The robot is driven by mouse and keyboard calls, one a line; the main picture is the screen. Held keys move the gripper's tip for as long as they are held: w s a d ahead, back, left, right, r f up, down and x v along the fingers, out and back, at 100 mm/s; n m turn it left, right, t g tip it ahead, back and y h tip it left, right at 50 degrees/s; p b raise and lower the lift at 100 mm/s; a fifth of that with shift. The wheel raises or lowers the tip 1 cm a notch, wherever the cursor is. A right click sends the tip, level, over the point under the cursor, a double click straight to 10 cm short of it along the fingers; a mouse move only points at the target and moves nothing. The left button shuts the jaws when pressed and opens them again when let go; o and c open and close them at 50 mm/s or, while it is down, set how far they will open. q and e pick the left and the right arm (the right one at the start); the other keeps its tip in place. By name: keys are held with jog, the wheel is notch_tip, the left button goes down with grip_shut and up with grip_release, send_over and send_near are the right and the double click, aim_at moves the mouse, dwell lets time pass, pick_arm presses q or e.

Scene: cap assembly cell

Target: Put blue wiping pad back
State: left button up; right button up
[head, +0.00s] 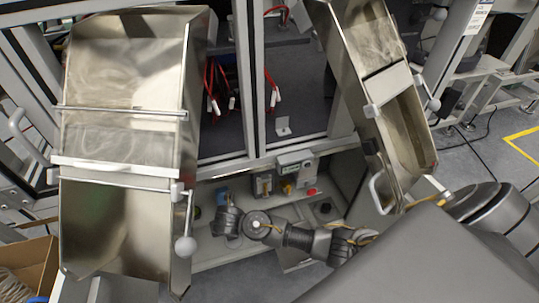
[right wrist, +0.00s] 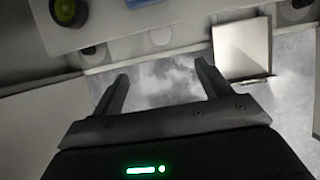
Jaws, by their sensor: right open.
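A small blue item (head: 222,194) shows in the head view on the ledge below the cabinet, just beyond the end of my right arm. I cannot tell for certain that it is the wiping pad. A sliver of blue (right wrist: 141,2) shows at the top edge of the right wrist view, ahead of the fingers and cut off by the frame. My right gripper (right wrist: 160,72) is open, with its two fingers apart and nothing between them. In the head view its fingers are too small and hidden to make out. My left gripper is in no view.
Two metal chutes, left (head: 120,225) and right (head: 372,75), flank the ledge. A control box (head: 295,165) with a red button (head: 311,191) stands behind my right arm.

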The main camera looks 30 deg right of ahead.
jog(key=s+d+m, duration=0.5)
jog(key=s+m, duration=0.6)
jog(key=m, duration=0.4)
jog(key=s+d+m+g+y, duration=0.1)
jog(key=s+d+m, duration=0.5)
jog(key=s+m, duration=0.6)
jog(key=m, duration=0.4)
jog(key=shift+s+d+r, duration=0.15)
jog(key=shift+d+r, duration=0.05)
jog(key=shift+d, duration=0.05)
